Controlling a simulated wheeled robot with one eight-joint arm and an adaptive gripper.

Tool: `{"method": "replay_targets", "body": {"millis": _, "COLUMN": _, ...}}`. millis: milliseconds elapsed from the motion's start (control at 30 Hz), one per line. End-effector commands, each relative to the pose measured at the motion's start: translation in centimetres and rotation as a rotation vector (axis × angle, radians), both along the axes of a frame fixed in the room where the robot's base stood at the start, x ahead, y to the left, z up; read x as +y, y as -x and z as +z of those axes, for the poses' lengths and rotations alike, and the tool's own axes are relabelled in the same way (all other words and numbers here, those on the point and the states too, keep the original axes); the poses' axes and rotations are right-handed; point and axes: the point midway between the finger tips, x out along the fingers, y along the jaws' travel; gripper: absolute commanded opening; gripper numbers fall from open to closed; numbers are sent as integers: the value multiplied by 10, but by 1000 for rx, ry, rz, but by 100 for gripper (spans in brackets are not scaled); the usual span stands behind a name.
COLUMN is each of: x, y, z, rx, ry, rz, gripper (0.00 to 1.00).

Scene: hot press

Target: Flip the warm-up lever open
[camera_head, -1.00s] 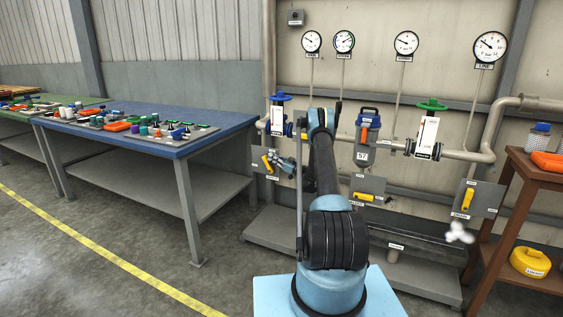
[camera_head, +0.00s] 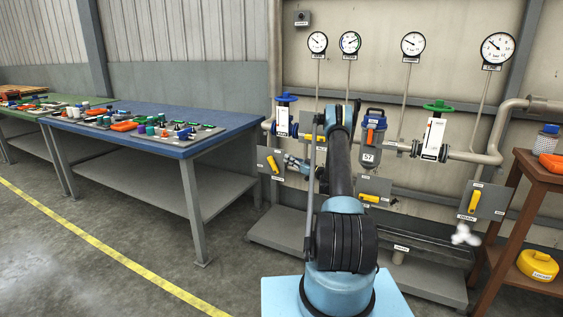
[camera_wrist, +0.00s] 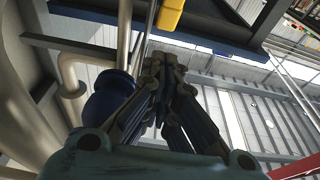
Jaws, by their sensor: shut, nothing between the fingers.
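In the wrist view my gripper (camera_wrist: 164,58) is shut and empty, and a yellow piece (camera_wrist: 170,14) shows just beyond the fingertips. The middle lever (camera_head: 370,198) lies nearly level; the right lever (camera_head: 474,202) stands nearly upright.
A blue table (camera_head: 215,132) with parts is at left, a brown stand (camera_head: 537,176) at right.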

Motion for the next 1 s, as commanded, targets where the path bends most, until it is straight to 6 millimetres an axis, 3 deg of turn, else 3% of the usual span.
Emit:
{"method": "replay_targets", "body": {"millis": 200, "x": -32, "y": 20, "z": -11, "rx": -1, "ry": 1, "rz": 0, "gripper": 0}}
{"method": "replay_targets", "body": {"millis": 400, "x": -48, "y": 30, "z": -16, "rx": -2, "ry": 0, "rz": 1, "gripper": 0}}
{"method": "replay_targets", "body": {"millis": 1000, "x": -54, "y": 37, "z": -21, "rx": -18, "ry": -28, "rz": 3, "gripper": 0}}
